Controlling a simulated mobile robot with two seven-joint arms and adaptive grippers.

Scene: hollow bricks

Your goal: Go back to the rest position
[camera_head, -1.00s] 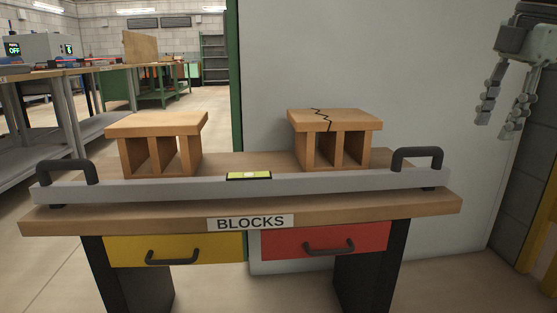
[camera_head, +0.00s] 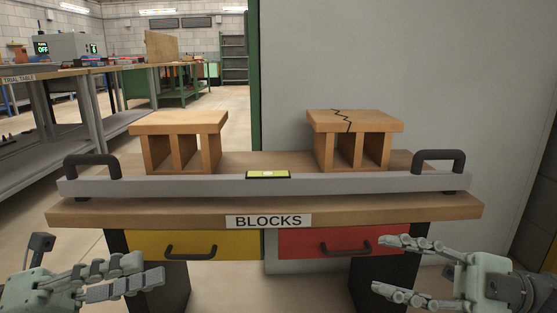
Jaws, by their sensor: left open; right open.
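My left gripper (camera_head: 160,276) is at the lower left, in front of the yellow drawer side of the bench, open and empty. My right gripper (camera_head: 380,265) is at the lower right, in front of the red drawer side, open and empty. A whole hollow brick (camera_head: 180,123) stands on the left of the bench. A hollow brick with a black zigzag crack (camera_head: 355,121) stands on the right. Both grippers are apart from the bricks and lower in the picture than the bench top.
The wooden bench (camera_head: 140,212) bears a BLOCKS label (camera_head: 268,221). A grey level bar (camera_head: 350,184) with two black handles lies along its front. Below are a yellow drawer (camera_head: 220,243) and a red drawer (camera_head: 310,241). A grey panel (camera_head: 420,70) stands behind at right.

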